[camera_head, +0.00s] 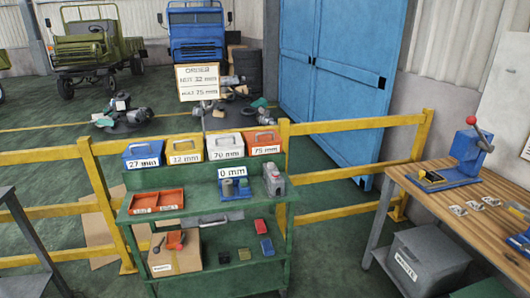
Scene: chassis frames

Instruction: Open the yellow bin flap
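The yellow bin (184,148) stands on the top rear of the green cart, in a row between a blue bin (143,154) and a white bin (225,145). Its front carries a white label that seems to read 12 mm. A handle shows on its upper face. The flap looks shut, but it is too small to be sure. Neither of my grippers is in view.
An orange bin (262,142) ends the row. The green cart (203,207) also holds a red tray (156,201) and small parts. A yellow railing (345,124) runs behind it. A wooden workbench (440,205) stands right, with green floor between.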

